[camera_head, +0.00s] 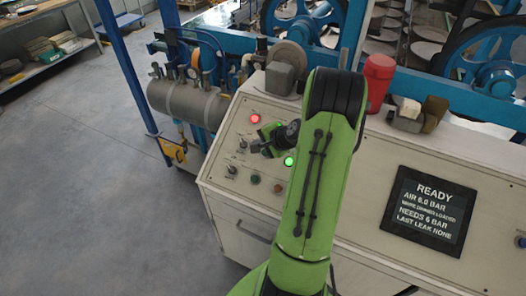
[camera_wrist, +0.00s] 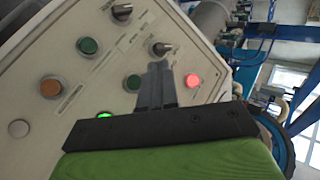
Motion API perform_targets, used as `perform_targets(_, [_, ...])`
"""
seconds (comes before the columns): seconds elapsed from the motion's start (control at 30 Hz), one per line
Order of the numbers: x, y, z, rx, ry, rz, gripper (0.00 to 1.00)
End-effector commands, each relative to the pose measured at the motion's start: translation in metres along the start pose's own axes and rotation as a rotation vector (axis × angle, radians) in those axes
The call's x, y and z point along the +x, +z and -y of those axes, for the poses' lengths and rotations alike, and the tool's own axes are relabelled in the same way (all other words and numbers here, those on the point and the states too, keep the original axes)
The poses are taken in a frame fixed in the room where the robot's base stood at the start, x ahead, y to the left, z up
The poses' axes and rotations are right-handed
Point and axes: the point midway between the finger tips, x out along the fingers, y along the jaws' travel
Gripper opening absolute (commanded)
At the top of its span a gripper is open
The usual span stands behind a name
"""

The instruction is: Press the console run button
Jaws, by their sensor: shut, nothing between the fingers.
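The sloped cream console panel (camera_head: 226,146) carries several buttons, lamps and switches. One dark green button (camera_head: 254,179) sits low on it and shows in the wrist view (camera_wrist: 87,46). A second green button (camera_wrist: 133,83) is close beside my fingers in the wrist view and is hidden in the head view. The labels are too small to read, so I cannot tell which is the run button. My gripper (camera_head: 264,149) is over the panel between the red and green lamps. Its fingers (camera_wrist: 157,68) are shut and empty; whether they touch the panel is unclear.
A red lamp (camera_head: 254,118) and a green lamp (camera_head: 289,161) are lit. An orange button (camera_head: 277,188) and switches (camera_head: 231,169) are near. The screen (camera_head: 427,205) reads READY, AIR 6.0 BAR. A red canister (camera_head: 376,82) and grey block (camera_head: 280,78) stand on the console top.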

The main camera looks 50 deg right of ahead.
Motion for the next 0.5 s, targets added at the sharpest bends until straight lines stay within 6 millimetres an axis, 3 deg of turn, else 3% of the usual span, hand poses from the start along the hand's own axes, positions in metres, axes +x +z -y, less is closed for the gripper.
perform_targets(0.5, [0.053, -0.036, -0.04, -0.001, 0.0, 0.0, 0.0])
